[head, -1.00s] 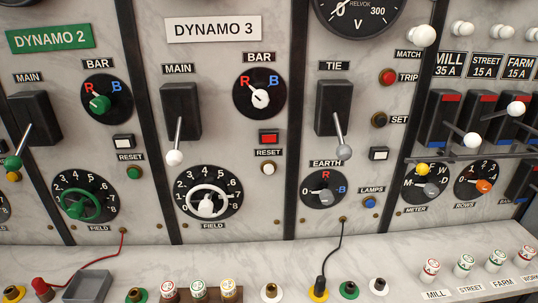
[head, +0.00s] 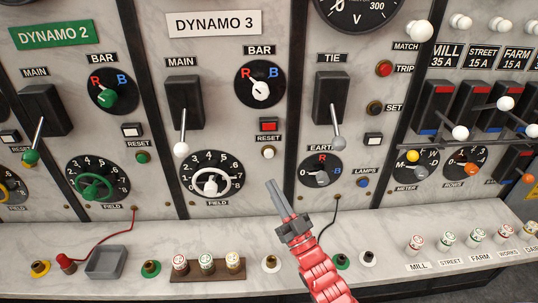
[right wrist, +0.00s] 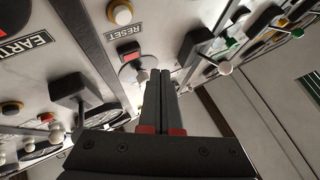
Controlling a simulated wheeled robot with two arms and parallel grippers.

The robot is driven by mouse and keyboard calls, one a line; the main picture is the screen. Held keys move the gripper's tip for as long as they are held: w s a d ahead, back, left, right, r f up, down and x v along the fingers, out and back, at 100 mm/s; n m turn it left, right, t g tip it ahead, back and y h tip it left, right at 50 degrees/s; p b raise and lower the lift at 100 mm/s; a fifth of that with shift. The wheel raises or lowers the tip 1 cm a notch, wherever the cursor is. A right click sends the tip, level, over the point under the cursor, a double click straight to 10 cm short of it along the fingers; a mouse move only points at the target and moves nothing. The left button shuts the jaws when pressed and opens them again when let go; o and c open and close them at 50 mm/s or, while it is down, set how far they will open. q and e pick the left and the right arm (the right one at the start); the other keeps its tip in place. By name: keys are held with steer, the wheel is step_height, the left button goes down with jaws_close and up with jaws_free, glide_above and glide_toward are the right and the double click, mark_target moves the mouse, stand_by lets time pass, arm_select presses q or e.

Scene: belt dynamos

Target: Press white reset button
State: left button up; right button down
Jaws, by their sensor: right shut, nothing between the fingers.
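The white reset button (head: 268,153) is a small round white knob under the RESET label and red square lamp on the DYNAMO 3 panel. In the right wrist view, a pale button with a brass ring (right wrist: 120,12) near the RESET label appears to be the same one. My right gripper (head: 273,183) is shut and empty. In the head view its dark fingertips show just below the button, apart from it in the picture; the depth gap is hard to tell. The shut fingers also show in the right wrist view (right wrist: 160,72). My left gripper is out of view.
The white field wheel (head: 211,186) is left of my right fingertips and the EARTH selector (head: 320,171) is right. The MAIN lever (head: 181,149) and TIE lever (head: 338,143) stick out nearby.

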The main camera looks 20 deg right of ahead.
steer(key=b, duration=0.4)
glide_toward(269, 154)
steer(key=w+a+r, duration=0.2)
steer(key=a+r, duration=0.1)
steer(key=r, duration=0.1)
steer(key=shift+w+r+b, duration=0.1)
steer(key=shift+w+b, duration=0.25)
steer(key=shift+w, duration=0.4)
stand_by(1.2)
steer(key=shift+w+b, duration=0.45)
steer(key=shift+b, duration=0.15)
